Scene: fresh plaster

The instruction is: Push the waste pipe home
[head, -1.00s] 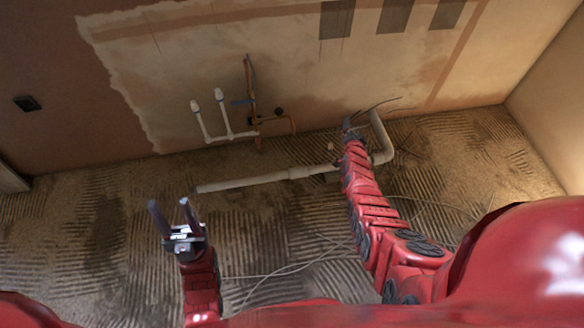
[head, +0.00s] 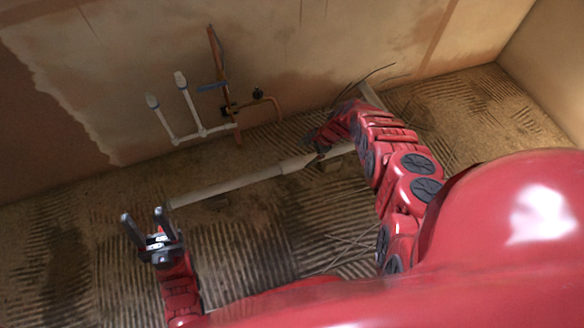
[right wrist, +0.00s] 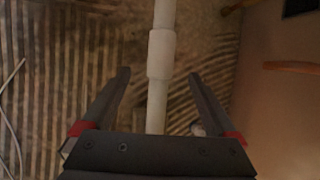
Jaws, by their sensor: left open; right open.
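The pale waste pipe (head: 235,185) lies low along the floor, near the wall. A thicker sleeve (head: 296,164) sits along it; in the right wrist view the sleeve (right wrist: 161,54) is just beyond the fingertips. My right gripper (head: 318,148) is over the pipe just right of the sleeve, partly hidden by its own arm. In the right wrist view its open fingers (right wrist: 160,74) lie on either side of the thinner pipe (right wrist: 156,112), with gaps on both sides. My left gripper (head: 143,213) is open and empty, left of the pipe's left end.
White supply pipes (head: 190,134) with capped ends and a copper pipe (head: 216,65) stand against the plastered wall. Dark wires (head: 365,80) stick out near the pipe's right end. Thin cables lie on the ridged floor (head: 80,245), which is clear at left.

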